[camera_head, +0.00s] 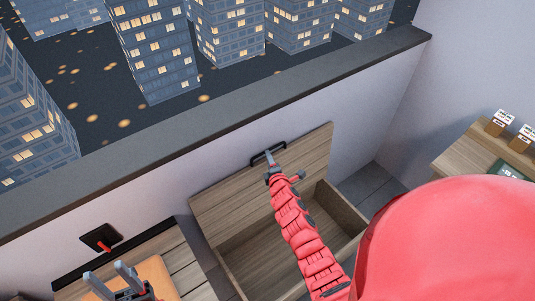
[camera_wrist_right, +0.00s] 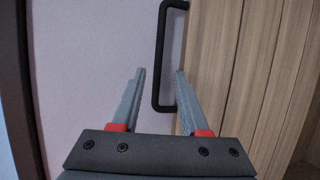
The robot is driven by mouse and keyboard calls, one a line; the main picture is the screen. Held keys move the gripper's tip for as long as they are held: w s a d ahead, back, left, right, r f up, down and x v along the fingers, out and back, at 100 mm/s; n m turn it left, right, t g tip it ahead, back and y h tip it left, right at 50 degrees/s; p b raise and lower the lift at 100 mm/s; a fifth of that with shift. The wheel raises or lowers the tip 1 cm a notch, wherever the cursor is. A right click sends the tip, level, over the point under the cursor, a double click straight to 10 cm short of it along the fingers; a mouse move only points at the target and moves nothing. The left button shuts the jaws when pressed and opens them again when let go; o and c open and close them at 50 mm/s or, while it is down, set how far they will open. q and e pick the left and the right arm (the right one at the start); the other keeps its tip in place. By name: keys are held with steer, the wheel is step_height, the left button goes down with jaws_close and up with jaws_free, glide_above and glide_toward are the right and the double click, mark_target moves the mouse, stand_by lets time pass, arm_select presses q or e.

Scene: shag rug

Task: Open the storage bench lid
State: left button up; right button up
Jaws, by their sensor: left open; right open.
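The storage bench lid (camera_head: 235,190) is light wood and stands raised, tilted up close to the wall. The bench box (camera_head: 345,215) below it is open, and its inside looks empty. A black bar handle (camera_head: 258,158) sits at the lid's upper edge; it also shows in the right wrist view (camera_wrist_right: 161,60). My right gripper (camera_head: 270,164) is at this handle, with its fingers (camera_wrist_right: 160,72) open on either side of the bar; I cannot tell whether they touch it. My left gripper (camera_head: 122,268) is open and empty at the lower left, away from the lid.
A wall with a dark ledge (camera_head: 230,115) runs behind the bench, with city buildings beyond. A wooden surface with small boxes (camera_head: 500,122) is at the right. A wooden slatted surface with an orange item (camera_head: 157,268) is at the lower left, beside a black wall plate (camera_head: 101,238).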

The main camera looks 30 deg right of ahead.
steer(key=shift+x, duration=1.65)
steer(key=shift+r, duration=0.1)
jaws_close()
